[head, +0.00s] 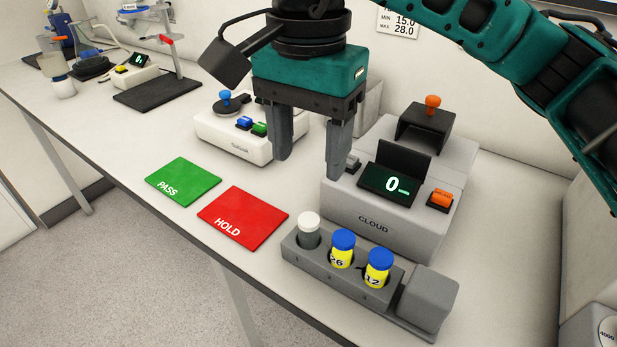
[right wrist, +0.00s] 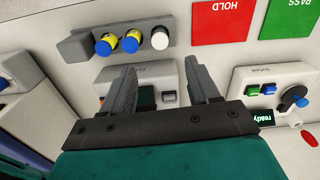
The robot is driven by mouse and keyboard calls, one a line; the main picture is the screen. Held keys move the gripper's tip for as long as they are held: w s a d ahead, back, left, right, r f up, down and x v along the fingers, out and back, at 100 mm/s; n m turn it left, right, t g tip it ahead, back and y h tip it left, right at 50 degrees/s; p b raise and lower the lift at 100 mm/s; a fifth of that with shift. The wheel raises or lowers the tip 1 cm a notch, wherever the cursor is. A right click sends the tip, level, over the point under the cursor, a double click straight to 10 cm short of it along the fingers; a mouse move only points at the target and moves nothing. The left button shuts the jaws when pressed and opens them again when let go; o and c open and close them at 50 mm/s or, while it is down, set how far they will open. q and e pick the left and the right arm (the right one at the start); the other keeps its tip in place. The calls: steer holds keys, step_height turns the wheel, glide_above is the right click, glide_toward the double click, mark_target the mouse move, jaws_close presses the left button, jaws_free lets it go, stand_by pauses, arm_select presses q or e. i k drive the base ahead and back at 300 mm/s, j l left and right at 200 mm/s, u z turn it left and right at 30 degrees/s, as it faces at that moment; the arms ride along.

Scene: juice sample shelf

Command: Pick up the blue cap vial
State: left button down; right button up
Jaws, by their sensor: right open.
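Two vials with blue caps and yellow bodies stand upright in a grey rack (head: 315,265). One blue cap vial (head: 342,250) is marked 26 and sits in the middle slot. The other blue cap vial (head: 378,267) is marked 12 and sits to its right. A white cap vial (head: 308,230) stands in the left slot. The right wrist view shows the blue caps (right wrist: 131,42) and the white cap (right wrist: 160,39) from above. My right gripper (head: 308,168) is open and empty, pointing down above the bench, behind and above the rack. My left gripper is not in view.
A grey CLOUD meter (head: 375,222) with a display reading 0 stands just behind the rack. A green PASS mat (head: 183,181) and a red HOLD mat (head: 243,217) lie left of it. A white device (head: 230,138) stands behind the mats. The bench's front edge is close to the rack.

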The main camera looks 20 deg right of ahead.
mark_target(380, 261)
steer(key=k+j, duration=0.2)
steer(key=k, duration=0.3)
steer(key=k+j, duration=0.2)
steer(key=k, duration=0.25)
